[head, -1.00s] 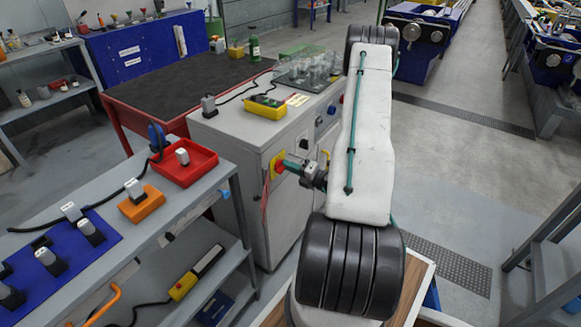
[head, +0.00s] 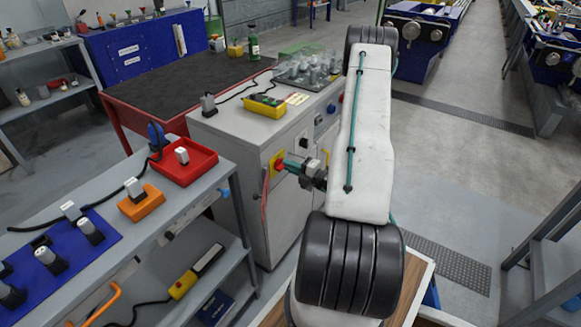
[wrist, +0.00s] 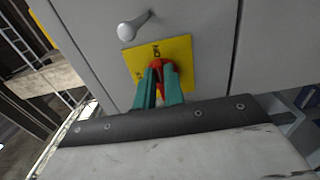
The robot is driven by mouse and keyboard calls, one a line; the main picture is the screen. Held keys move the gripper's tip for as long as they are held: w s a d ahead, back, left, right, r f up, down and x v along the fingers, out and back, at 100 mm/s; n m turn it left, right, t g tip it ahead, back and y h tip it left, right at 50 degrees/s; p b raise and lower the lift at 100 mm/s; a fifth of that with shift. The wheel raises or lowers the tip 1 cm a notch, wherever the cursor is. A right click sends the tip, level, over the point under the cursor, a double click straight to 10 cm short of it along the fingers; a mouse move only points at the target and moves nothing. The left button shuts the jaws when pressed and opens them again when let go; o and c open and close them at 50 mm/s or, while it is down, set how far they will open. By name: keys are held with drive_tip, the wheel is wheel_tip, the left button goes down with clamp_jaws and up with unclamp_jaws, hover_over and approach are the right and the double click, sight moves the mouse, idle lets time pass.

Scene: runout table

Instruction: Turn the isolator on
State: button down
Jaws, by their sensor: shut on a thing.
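The isolator is a red handle (wrist: 158,65) on a yellow plate (wrist: 179,53), mounted on the front of a grey cabinet. The plate carries an ON mark near its upper edge in the wrist view and another mark at its left, partly hidden. My gripper (wrist: 160,82) has its green fingers closed around the red handle. The fingers hide much of the handle, so its exact angle is hard to tell. In the head view my gripper (head: 288,166) reaches the isolator from the right, with the yellow plate (head: 274,162) just behind it.
A silver knob-like handle (wrist: 133,27) sticks out of the cabinet just above the plate. The grey cabinet (head: 227,131) holds glassware and a yellow box on top. A grey bench (head: 205,185) with trays stands close at the left. Open floor (head: 450,165) lies right of my arm.

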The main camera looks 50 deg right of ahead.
drive_tip(key=c, duration=1.5)
unclamp_jaws()
drive_tip(key=s, duration=0.8)
drive_tip(key=shift+d, duration=0.3)
drive_tip(key=shift+w, duration=0.1)
